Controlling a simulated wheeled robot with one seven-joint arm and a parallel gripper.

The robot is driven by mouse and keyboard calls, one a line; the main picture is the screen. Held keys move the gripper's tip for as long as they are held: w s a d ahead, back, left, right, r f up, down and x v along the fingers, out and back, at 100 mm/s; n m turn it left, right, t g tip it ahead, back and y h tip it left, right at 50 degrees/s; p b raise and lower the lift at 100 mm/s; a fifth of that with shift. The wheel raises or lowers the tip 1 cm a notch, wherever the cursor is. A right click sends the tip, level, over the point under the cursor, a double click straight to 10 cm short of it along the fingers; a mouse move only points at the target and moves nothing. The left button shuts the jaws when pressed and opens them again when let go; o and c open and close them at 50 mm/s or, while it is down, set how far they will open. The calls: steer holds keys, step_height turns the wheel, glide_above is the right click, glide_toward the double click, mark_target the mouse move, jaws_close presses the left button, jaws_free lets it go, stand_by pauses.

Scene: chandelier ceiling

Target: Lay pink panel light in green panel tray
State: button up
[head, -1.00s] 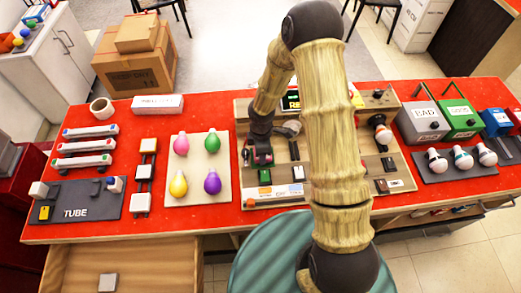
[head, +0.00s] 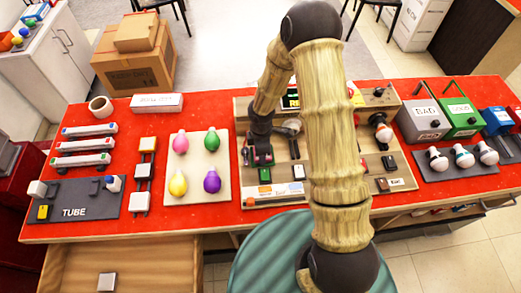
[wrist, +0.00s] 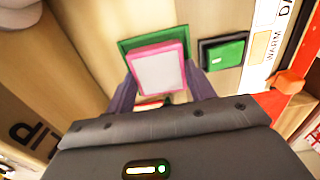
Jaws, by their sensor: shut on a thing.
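My gripper (wrist: 161,78) is shut on the pink panel light (wrist: 158,70), a white square face in a pink frame, with a dark finger at each side. The panel light lies over the green panel tray (wrist: 150,38) in the wrist view. In the head view my gripper (head: 258,157) is low over the left part of the wooden board; the tray cannot be made out there.
A green rocker switch (wrist: 222,52) in a dark frame sits close right of the tray. The wooden board (head: 330,182) holds other fittings. A cream board with several coloured bulbs (head: 198,150) stands to the left. Bins (head: 425,120) stand at the right.

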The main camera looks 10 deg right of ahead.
steer(key=o, duration=1.1)
steer(key=shift+c, duration=0.2)
step_height(320, 180, up, 17)
steer(key=shift+r+p, duration=0.2)
steer(key=shift+p, duration=0.15)
